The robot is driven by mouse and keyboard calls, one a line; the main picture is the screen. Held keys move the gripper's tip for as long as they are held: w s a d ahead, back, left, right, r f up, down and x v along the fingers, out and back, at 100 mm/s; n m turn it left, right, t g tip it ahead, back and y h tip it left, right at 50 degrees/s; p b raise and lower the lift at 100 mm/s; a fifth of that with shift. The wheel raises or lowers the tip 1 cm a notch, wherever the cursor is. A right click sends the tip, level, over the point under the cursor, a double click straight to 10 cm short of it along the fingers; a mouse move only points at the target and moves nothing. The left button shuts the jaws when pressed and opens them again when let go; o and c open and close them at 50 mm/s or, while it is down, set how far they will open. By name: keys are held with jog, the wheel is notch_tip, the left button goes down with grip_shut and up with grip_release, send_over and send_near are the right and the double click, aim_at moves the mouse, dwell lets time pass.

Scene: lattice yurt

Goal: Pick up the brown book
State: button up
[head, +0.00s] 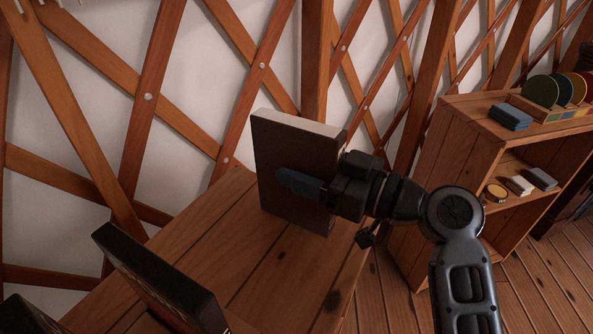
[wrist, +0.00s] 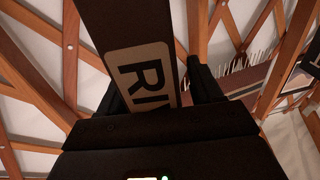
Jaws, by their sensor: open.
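The brown book (head: 295,150) stands upright on a wooden table, dark brown with pale page edges on top. My gripper (head: 300,184) reaches it from the right, with one finger lying across the near cover; the other finger is hidden behind the book. In the wrist view, the book's spine (wrist: 135,35), with a pale label and dark letters, stands between the two fingers of my open gripper (wrist: 155,80). I cannot tell whether the fingers touch the covers.
The wooden table (head: 210,240) has bare boards around the book. A black book (head: 155,275) stands at the near left, with another dark thing (head: 28,318) in the corner. A wooden shelf (head: 425,165) with small items is at the right. The lattice wall (head: 190,130) is close behind.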

grip_shut()
dwell(0.6)
